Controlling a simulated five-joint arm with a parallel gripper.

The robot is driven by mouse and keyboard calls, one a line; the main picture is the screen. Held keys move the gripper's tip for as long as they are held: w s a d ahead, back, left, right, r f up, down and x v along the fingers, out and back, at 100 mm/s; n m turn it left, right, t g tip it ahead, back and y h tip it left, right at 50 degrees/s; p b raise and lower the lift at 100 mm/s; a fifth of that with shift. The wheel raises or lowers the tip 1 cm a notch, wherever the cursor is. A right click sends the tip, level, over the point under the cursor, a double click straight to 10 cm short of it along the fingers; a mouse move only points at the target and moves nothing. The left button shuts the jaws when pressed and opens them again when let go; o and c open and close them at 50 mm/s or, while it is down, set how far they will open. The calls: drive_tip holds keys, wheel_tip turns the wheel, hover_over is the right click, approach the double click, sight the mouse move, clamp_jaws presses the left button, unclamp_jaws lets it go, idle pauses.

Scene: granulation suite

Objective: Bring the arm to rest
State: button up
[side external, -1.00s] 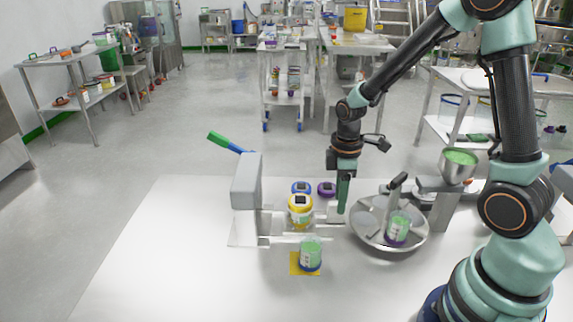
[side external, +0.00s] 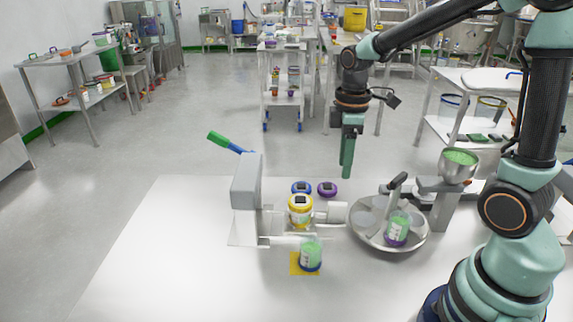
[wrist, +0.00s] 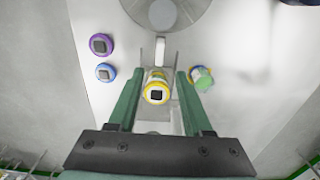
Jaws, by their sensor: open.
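My gripper (side external: 347,160) hangs pointing down above the white table (side external: 140,270), with clear air under its fingertips. In the wrist view my gripper (wrist: 158,85) is open, its two green fingers apart with nothing between them at their height. A yellow-lidded jar (side external: 300,210) stands below on the grey fixture and shows between the fingers in the wrist view (wrist: 156,90). My arm reaches in from the right side.
Blue-lidded (side external: 301,187) and purple-lidded (side external: 327,189) jars stand behind the yellow one. A green-filled jar (side external: 311,256) stands on a yellow square. A round metal pan (side external: 375,240) holds another green-filled jar (side external: 397,230). A steel funnel (side external: 459,168) stands right. A green-handled tool (side external: 220,139) sticks up left.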

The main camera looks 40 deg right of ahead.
drive_tip(key=s+a+r+m+t, duration=0.5)
drive_tip(key=s+r+m, duration=0.1)
drive_tip(key=r+m, duration=0.2)
drive_tip(key=shift+s+a+r+m+t, duration=0.15)
drive_tip(key=shift+a+m+t, duration=0.15)
drive_tip(key=shift+m, duration=0.2)
idle(1.6)
